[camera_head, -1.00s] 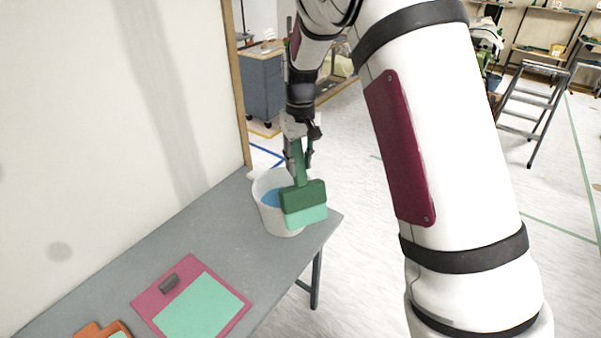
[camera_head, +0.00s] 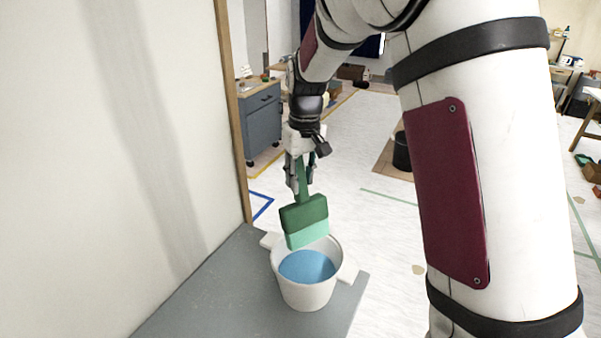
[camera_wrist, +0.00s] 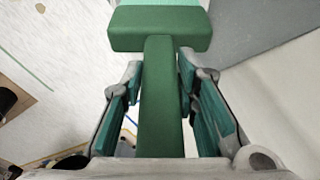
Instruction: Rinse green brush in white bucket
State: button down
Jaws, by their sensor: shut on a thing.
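The green brush (camera_head: 304,214) has a dark green handle and head with pale mint bristles at its lower end. My gripper (camera_head: 301,184) is shut on its handle and holds it bristles down. In the wrist view the brush (camera_wrist: 160,90) runs between the two fingers of my gripper (camera_wrist: 162,100). The white bucket (camera_head: 306,293) stands on the grey table near its end and holds blue liquid (camera_head: 307,266). The bristles are above the bucket, over its far rim in the picture; whether they touch the rim I cannot tell.
The grey table (camera_head: 205,300) runs along a pale wall (camera_head: 100,150) with a wooden edge (camera_head: 232,110). White tabs stick out on both sides of the bucket. A grey cabinet (camera_head: 262,120) stands farther back. Open floor lies right of the table.

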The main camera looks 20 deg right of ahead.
notch_tip(320, 180, down, 12)
jog(key=b, duration=0.2)
jog(key=shift+f+b, duration=0.15)
jog(key=shift+b, duration=0.2)
dwell(0.3)
jog(key=shift+f, duration=0.1)
dwell(0.4)
jog(key=shift+f, duration=0.35)
jog(key=shift+f, duration=0.35)
jog(key=shift+f, duration=0.35)
jog(key=shift+f, duration=0.35)
jog(key=shift+a, duration=0.1)
